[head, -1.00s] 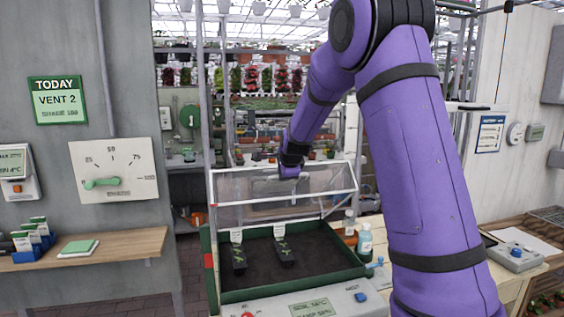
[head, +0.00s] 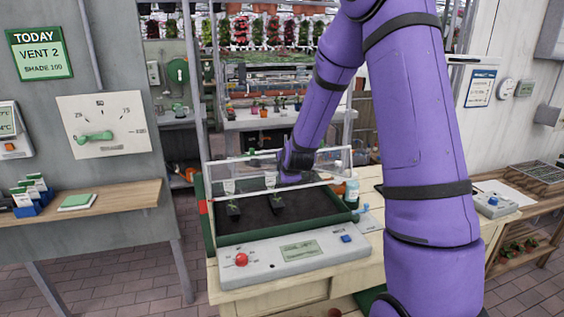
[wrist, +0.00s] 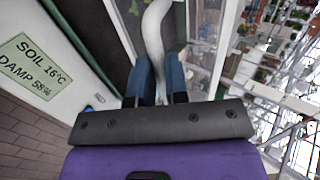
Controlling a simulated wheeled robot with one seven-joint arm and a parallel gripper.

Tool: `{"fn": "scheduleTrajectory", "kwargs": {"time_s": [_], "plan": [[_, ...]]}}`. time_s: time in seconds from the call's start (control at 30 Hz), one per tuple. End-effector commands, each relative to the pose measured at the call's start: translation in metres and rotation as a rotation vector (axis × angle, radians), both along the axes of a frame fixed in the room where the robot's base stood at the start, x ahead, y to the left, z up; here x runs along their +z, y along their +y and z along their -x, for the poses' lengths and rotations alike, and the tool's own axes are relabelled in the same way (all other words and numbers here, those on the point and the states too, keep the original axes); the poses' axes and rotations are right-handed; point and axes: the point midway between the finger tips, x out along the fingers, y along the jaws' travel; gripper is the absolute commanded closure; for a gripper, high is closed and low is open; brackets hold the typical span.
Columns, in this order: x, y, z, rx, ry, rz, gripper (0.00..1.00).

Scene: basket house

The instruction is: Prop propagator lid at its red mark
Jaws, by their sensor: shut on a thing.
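The propagator lid (head: 240,175), clear with a white frame, is tilted over the green-rimmed propagator tray (head: 207,232). A red mark (head: 203,207) shows on the tray's left side. My gripper (head: 291,176) is at the lid's front bar in the head view, its fingertips mostly hidden by the wrist. In the wrist view my gripper (wrist: 158,78) has its blue fingers shut on a pale curved piece (wrist: 154,35), which looks like the lid's handle. Whether the lid lines up with the red mark is hard to tell.
A control panel (head: 290,257) with a red knob lies along the front. A white bottle (head: 351,190) and a blue tap (head: 361,210) are close on the right. A wooden shelf (head: 85,217) is at left.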

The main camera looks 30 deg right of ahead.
Motion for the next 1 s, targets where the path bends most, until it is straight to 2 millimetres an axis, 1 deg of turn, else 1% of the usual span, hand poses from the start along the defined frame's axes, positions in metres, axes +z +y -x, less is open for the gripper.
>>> {"fn": "scheduleTrajectory", "kwargs": {"time_s": [0.03, 0.13, 0.5, 0.53, 0.63, 1.0], "plan": [[-0.0042, 0.0007, 0.0017, -0.002, 0.002, -0.003, 1.0], [-0.0083, 0.0014, 0.003, -0.001, 0.002, -0.003, 1.0], [-0.0092, 0.0014, 0.0032, -0.001, 0.001, -0.003, 1.0], [-0.0091, 0.0014, 0.0031, -0.001, 0.001, -0.003, 0.83], [-0.009, 0.0014, 0.0031, -0.001, 0.001, -0.003, 0.6], [-0.0059, 0.0018, 0.0056, -0.001, 0.0, -0.001, 0.6]]}}
